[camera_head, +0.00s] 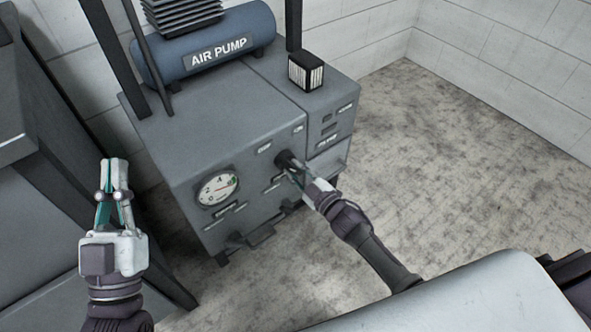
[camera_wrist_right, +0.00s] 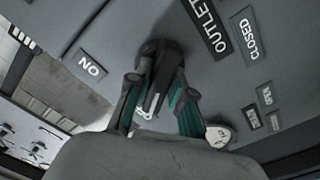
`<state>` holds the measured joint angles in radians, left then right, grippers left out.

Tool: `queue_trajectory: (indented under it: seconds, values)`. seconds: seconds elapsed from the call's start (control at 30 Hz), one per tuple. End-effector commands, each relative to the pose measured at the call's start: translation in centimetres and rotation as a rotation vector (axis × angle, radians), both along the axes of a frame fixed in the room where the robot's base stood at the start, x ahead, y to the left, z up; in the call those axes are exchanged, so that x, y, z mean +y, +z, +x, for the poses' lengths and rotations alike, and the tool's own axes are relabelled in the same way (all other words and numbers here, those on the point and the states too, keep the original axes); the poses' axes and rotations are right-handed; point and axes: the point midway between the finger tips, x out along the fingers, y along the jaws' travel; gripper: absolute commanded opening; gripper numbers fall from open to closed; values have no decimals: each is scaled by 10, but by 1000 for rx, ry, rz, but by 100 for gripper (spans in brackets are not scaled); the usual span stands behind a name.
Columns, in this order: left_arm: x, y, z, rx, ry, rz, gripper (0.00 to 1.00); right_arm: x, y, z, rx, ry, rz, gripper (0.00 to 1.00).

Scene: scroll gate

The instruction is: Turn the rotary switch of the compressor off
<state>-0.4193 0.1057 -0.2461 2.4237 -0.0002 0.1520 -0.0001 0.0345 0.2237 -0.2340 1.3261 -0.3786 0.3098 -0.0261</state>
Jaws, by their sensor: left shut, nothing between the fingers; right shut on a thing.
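The compressor (camera_head: 215,135) is a grey cabinet with a blue tank marked AIR PUMP on top. Its black rotary switch (camera_head: 286,158) sits on the front face, right of the round gauge (camera_head: 218,188). My right gripper (camera_head: 296,176) is shut on this switch. In the right wrist view the switch (camera_wrist_right: 158,75) lies between the two fingers of my right gripper (camera_wrist_right: 160,95), with labels ON, OUTLET and CLOSED around it. The fingers hide part of the knob. My left gripper (camera_head: 114,165) is shut and empty, raised at the left, apart from the compressor.
A grey cabinet (camera_head: 40,200) stands at the left, beside the compressor. A small black box (camera_head: 306,71) sits on the compressor's top. White block walls (camera_head: 350,30) are behind. The concrete floor (camera_head: 450,150) at the right is clear.

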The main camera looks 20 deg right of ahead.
Motion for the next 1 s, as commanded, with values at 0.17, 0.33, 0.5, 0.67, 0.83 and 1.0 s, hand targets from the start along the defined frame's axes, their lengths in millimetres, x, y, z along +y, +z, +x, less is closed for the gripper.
queue_trajectory:
  seconds: [0.17, 0.33, 0.5, 0.67, 0.83, 1.0]
  values:
    - [0, 0, 0, 3, 0, 1, 0, 0, 0, 0, -3, 0, -13, 0]
    - [0, -1, 0, 3, 0, 1, 0, 0, 0, 0, -4, 1, -13, 0]
    - [0, -1, 0, 3, 0, 1, 0, 0, -1, 0, -3, 0, -13, 31]
    - [0, 0, 0, 3, 0, 1, 0, 0, 0, 0, -4, 1, -11, 46]
    - [0, 0, 0, 2, 0, 1, 0, 0, 0, 0, -3, 1, -11, 46]
    - [0, 1, 0, -1, 0, 0, 0, -3, -1, -8, -2, 0, -10, 46]
